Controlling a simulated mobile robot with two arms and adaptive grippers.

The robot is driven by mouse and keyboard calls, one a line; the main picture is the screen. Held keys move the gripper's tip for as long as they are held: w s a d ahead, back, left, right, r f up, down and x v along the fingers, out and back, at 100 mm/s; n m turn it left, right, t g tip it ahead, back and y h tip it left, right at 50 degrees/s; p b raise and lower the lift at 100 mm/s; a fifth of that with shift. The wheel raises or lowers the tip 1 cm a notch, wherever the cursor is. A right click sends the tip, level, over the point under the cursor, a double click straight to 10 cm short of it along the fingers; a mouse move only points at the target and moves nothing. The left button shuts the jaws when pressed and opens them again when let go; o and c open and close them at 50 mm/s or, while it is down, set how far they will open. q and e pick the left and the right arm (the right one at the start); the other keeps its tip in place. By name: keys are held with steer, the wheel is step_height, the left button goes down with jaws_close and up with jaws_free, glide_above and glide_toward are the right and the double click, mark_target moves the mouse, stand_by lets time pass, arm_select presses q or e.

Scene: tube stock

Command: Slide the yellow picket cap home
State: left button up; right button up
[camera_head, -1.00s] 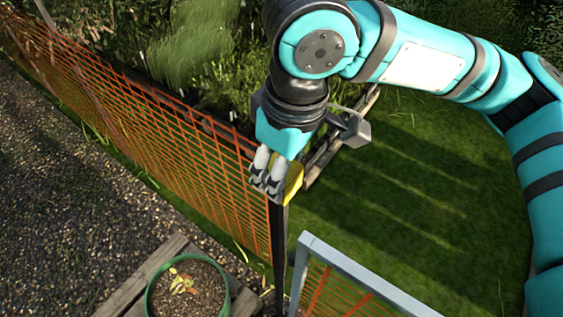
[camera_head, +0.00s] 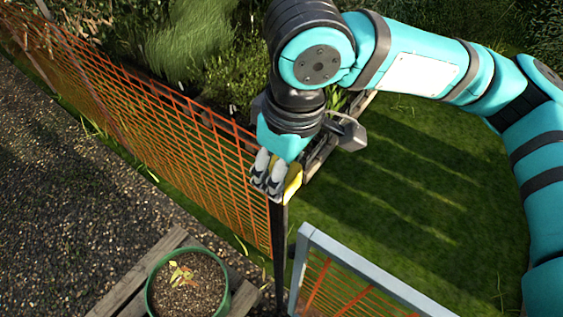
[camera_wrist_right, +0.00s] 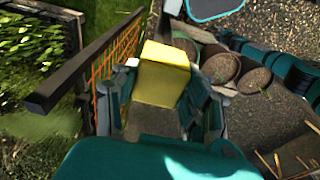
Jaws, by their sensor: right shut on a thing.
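The yellow picket cap (camera_head: 293,180) is in my right gripper (camera_head: 276,187), whose fingers hide much of it in the head view. In the right wrist view the cap (camera_wrist_right: 162,75) is a yellow block between the two fingers. My right gripper is shut on it. A dark upright picket (camera_head: 280,243) stands directly below the gripper at the end of the orange mesh fence. Its top end is hidden by the fingers and cap, so I cannot tell whether the cap sits on it. My left gripper is not in view.
Orange mesh fence (camera_head: 160,120) runs from the picket to the upper left. A grey-framed mesh panel (camera_head: 350,262) stands close at the lower right. A green pot (camera_head: 226,291) sits by wooden boards (camera_head: 140,276) at the bottom. Open grass (camera_head: 420,190) lies to the right.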

steer(key=shift+f, duration=0.5)
steer(key=o, duration=0.9)
steer(key=r, duration=0.8)
steer(key=s+d+r, duration=0.1)
steer(key=r, duration=0.3)
steer(key=shift+w+d, duration=0.1)
